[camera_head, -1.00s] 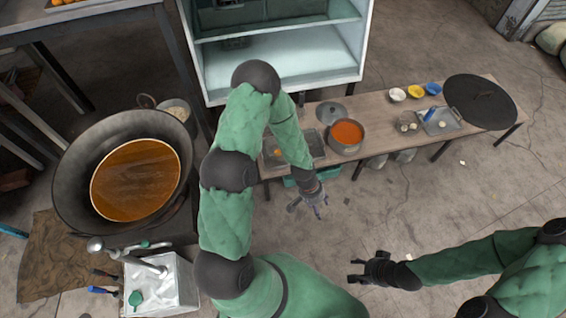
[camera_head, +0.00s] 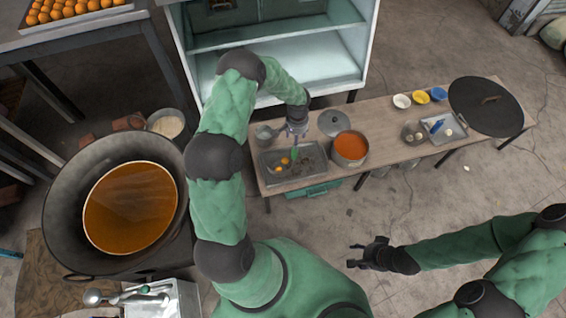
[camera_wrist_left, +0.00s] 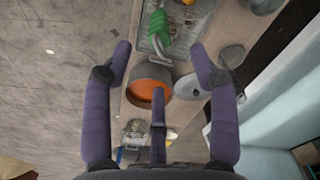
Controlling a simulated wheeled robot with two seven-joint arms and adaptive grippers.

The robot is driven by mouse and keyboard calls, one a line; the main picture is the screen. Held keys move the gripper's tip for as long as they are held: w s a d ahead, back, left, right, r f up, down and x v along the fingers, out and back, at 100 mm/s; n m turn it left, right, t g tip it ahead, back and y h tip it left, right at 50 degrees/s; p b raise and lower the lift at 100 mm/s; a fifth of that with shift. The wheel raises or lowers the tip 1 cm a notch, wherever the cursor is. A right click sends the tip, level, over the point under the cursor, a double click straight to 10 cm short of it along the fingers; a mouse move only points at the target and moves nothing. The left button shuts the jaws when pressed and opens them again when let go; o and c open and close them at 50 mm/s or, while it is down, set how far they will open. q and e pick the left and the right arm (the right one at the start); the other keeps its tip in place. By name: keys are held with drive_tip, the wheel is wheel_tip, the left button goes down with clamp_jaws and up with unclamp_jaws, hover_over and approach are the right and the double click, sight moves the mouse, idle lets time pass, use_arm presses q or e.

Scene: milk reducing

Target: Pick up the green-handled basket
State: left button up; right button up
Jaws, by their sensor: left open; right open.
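A green handle (camera_head: 295,153) shows over a grey metal tray (camera_head: 263,169) at the left end of the wooden bench, below my left gripper (camera_head: 297,130). In the left wrist view the green handle (camera_wrist_left: 159,30) lies at the tray (camera_wrist_left: 178,48), ahead of my left gripper (camera_wrist_left: 159,62), whose purple fingers are spread and empty. The basket's body cannot be clearly told from the tray's contents. My right gripper (camera_head: 358,257) is open and empty, away from the bench at the lower right.
A pot of orange-red sauce (camera_head: 350,146) stands right of the tray, with a lid (camera_head: 334,123) behind it. A ladle (camera_head: 266,131) lies behind the tray. A white cabinet (camera_head: 290,75) stands behind the bench. A large wok (camera_head: 65,195) stands at left.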

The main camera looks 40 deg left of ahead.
sight(294, 153)
use_arm(q)
drive_tip(key=shift+f+b, duration=1.1)
drive_tip(key=shift+f, duration=2)
drive_tip(key=shift+c, duration=0.2)
drive_tip(key=shift+r, duration=0.1)
clamp_jaws()
